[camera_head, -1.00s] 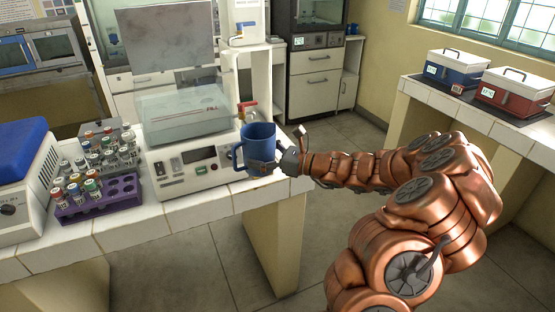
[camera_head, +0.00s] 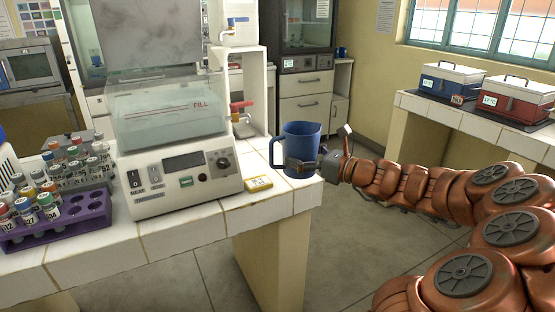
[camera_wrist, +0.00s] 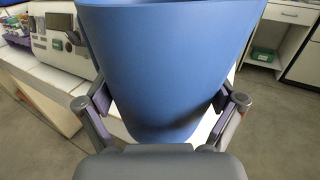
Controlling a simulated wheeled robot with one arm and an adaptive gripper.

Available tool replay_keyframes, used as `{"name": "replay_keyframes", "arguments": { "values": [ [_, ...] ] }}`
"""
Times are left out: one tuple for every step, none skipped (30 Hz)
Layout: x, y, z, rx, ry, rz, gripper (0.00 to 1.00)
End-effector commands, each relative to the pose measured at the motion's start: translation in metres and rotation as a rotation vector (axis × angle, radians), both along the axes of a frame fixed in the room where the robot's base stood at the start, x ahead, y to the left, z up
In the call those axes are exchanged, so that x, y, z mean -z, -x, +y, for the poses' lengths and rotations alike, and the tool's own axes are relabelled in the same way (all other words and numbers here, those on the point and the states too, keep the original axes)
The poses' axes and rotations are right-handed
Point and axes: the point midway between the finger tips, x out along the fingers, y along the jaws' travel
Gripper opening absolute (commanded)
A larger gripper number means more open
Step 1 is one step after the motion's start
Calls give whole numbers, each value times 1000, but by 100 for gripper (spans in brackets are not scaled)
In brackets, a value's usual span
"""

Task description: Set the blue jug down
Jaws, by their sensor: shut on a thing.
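The blue jug (camera_head: 301,146) is upright at the right end of the white tiled counter (camera_head: 262,207), with its handle toward the left. My gripper (camera_head: 303,166) is shut around the lower part of the jug from the right. In the wrist view the jug (camera_wrist: 172,65) fills the middle, with a finger on each side of it. The jug's base appears at or just above the counter top near the right edge; I cannot tell whether it touches.
A water bath (camera_head: 180,178) with a raised lid stands left of the jug. A red-handled tap (camera_head: 240,106) is behind. A purple tube rack (camera_head: 60,228) is at the left. Blue (camera_head: 446,82) and red (camera_head: 512,100) coolers stand on the right bench.

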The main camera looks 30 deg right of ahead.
Motion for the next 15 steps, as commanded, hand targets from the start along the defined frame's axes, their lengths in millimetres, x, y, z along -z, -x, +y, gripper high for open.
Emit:
{"name": "replay_keyframes", "arguments": {
  "values": [
    [1,-7,-1,-3,0,1,31],
    [2,-12,-1,-3,1,2,31],
    [3,-18,-2,-5,1,2,31],
    [3,-23,-3,-5,1,2,31],
    [4,-28,-4,-6,1,2,31],
    [4,-35,-5,-6,2,3,31],
    [4,-41,-7,-6,3,1,31],
    [5,-46,-7,-6,4,1,31],
    [6,-54,-9,-6,3,1,31],
    [7,-60,-10,-7,1,2,31],
    [8,-66,-11,-8,1,3,31],
    [9,-74,-12,-9,2,2,31],
    [9,-79,-14,-7,4,2,31],
    [9,-85,-16,-7,4,2,31],
    [10,-92,-17,-8,4,2,31]
  ]
}}
